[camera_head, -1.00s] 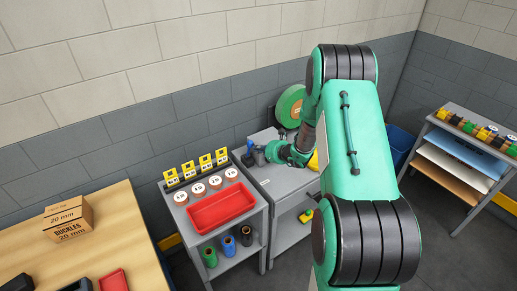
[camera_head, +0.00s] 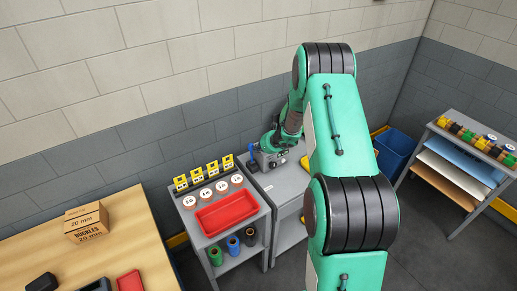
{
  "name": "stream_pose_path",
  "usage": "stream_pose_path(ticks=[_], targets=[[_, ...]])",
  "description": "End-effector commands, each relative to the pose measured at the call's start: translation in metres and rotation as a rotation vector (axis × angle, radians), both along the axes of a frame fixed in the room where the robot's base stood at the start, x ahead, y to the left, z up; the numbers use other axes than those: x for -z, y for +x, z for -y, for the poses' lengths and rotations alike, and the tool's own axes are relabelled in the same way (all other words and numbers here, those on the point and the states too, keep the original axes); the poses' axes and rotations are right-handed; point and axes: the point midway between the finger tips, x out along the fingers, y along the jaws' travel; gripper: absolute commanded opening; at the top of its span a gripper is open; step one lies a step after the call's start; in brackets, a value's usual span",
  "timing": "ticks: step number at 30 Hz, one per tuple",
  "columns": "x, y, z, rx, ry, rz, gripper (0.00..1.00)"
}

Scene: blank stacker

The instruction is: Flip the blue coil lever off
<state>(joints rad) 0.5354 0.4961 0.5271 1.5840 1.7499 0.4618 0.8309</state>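A small blue upright part (camera_head: 252,150), which looks like the blue coil lever, stands at the back left of the grey machine bench (camera_head: 287,180). Its exact position, on or off, is too small to tell. My gripper (camera_head: 264,147) is low over the bench top, just right of the blue part. A grey block with small round marks (camera_head: 268,162) sits under and in front of my gripper. I cannot tell whether gripper and lever touch. The fingertips are too small and dark to read.
A grey cart (camera_head: 190,222) left of the bench holds a red tray (camera_head: 227,213), white-topped rolls (camera_head: 221,187) and yellow cards. Coloured spools (camera_head: 233,245) sit below. A wooden table (camera_head: 130,225) with a carton (camera_head: 87,222) is at left. A blue bin (camera_head: 394,148) and shelf rack (camera_head: 455,160) are right.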

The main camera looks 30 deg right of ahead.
Motion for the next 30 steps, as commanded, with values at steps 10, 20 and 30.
stream_pose_path(ticks=[10, 20, 30], targets=[[-0.005, 0.021, -0.001, -0.003, -0.001, 0.003, 0.0], [-0.005, 0.042, 0.0, -0.001, -0.001, 0.003, 0.0], [-0.005, 0.046, 0.0, -0.001, 0.0, 0.002, 0.0]])
